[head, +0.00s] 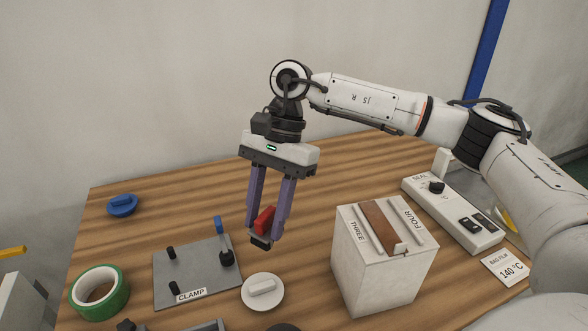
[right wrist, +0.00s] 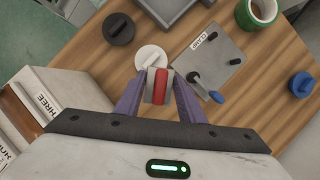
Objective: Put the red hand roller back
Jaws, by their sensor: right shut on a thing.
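The red hand roller (head: 264,219) is between the purple fingers of my right gripper (head: 265,236), held in the air above the table. In the right wrist view the red roller (right wrist: 160,86) shows between the fingertips of the same gripper (right wrist: 158,88), with paler grey parts at its sides. A dark block shows at its lower end in the head view. My right gripper is shut on it and points downward. My left gripper is not in view.
Below are a grey CLAMP plate (head: 195,285) with black posts, and a white disc with a handle (head: 262,298). A green tape roll (head: 73,291) and a blue knobbed disc (head: 123,205) lie left. A white THREE/FOUR box (head: 375,268) and SEAL unit (head: 450,213) stand right.

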